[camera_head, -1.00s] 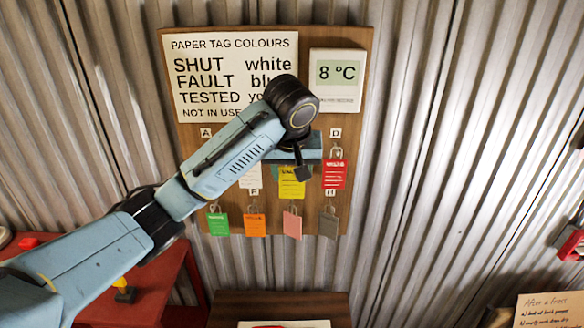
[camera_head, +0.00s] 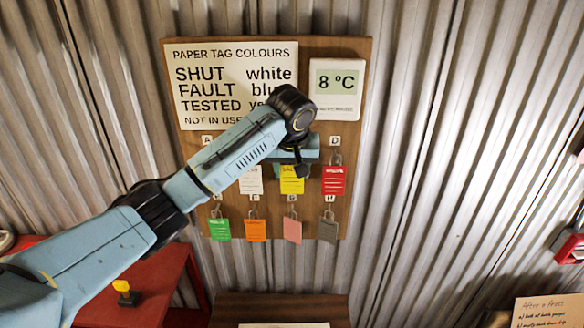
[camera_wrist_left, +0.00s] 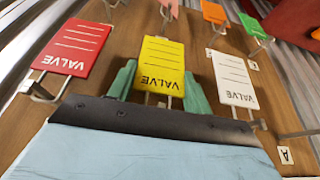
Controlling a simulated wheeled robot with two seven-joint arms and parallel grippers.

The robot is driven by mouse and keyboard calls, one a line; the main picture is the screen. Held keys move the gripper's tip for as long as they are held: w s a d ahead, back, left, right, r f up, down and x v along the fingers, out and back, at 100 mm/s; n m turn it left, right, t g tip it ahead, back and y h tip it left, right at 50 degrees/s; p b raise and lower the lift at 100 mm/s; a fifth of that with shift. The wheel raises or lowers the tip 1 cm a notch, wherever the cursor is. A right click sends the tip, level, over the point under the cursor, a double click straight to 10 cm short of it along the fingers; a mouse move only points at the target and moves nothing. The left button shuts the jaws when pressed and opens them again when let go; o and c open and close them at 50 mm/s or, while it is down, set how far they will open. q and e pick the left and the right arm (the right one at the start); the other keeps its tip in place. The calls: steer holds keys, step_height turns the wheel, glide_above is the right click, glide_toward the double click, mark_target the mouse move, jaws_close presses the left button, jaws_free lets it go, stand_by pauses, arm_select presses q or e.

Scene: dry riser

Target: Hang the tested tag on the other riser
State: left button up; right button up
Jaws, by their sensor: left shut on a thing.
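The yellow paper tag (camera_head: 292,181) is at the wooden board (camera_head: 190,150), in the upper row between a white tag (camera_head: 251,181) and a red tag (camera_head: 334,181). The board's sign (camera_head: 232,85) reads TESTED with a colour starting "ye", the rest hidden by my arm. My left gripper (camera_head: 293,170) is shut on the yellow tag. In the left wrist view its green fingers (camera_wrist_left: 160,88) stand either side of the yellow tag (camera_wrist_left: 160,62), close to the board. I cannot tell whether its loop is off the hook. No riser is clearly visible.
Green (camera_head: 219,229), orange (camera_head: 256,230), pink (camera_head: 292,230) and grey (camera_head: 328,230) tags hang in the lower row. A red table (camera_head: 160,285) is at lower left. A red object (camera_head: 570,243) is at the right edge.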

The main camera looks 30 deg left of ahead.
arm_select(q)
steer(key=o, duration=0.9)
steer(key=shift+f, duration=0.1)
steer(key=shift+o, duration=0.2)
steer(key=v, duration=1.3)
steer(key=shift+s, duration=0.3)
steer(key=shift+d, duration=0.15)
